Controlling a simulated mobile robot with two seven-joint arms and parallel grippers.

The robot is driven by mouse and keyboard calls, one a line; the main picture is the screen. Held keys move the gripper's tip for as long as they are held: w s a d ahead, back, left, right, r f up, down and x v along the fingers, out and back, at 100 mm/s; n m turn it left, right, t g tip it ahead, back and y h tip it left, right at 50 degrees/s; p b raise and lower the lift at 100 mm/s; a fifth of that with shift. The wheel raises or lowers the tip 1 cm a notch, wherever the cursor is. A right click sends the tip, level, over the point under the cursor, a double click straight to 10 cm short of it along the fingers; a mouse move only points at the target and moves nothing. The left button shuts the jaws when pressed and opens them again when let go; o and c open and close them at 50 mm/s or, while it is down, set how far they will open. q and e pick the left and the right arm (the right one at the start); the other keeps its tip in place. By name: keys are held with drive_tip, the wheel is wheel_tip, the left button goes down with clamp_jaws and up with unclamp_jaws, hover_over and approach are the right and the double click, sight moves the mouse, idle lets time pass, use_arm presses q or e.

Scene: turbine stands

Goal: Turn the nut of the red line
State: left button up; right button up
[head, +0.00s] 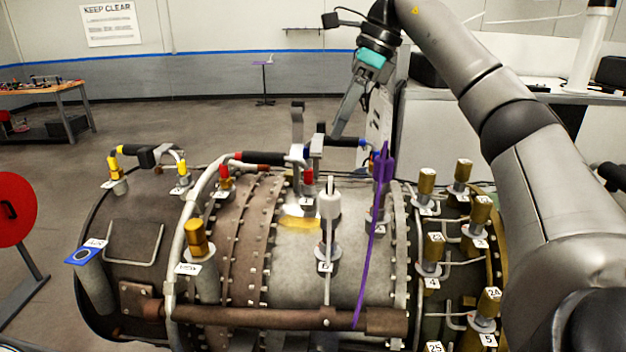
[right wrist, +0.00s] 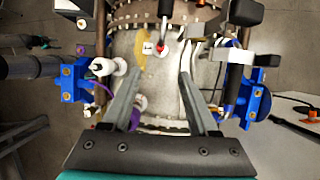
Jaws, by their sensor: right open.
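Red-collared nuts sit on top of the turbine casing in the head view, one (head: 225,178) at the left end of the red-banded pipe and one (head: 307,177) near the middle. In the right wrist view a small red nut (right wrist: 161,48) shows ahead, with a white label beside it. I cannot tell for certain which of the two it is. My right gripper (head: 348,118) hangs above and behind the casing. Its fingers (right wrist: 160,78) are spread and empty, apart from the nut. My left gripper is not in view.
The turbine casing (head: 285,265) fills the front. A purple upright part (head: 380,215), a white-capped post (head: 329,206) and several brass-coloured fittings (head: 427,182) stick up from it. Blue brackets (right wrist: 245,95) flank the casing. Open floor (head: 215,120) lies behind at left.

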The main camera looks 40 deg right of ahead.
sight(310, 184)
drive_tip(key=b+x, duration=0.1)
drive_tip(key=x, duration=1.1)
drive_tip(key=shift+w+f, duration=0.1)
drive_tip(key=shift+f, duration=0.15)
clamp_jaws()
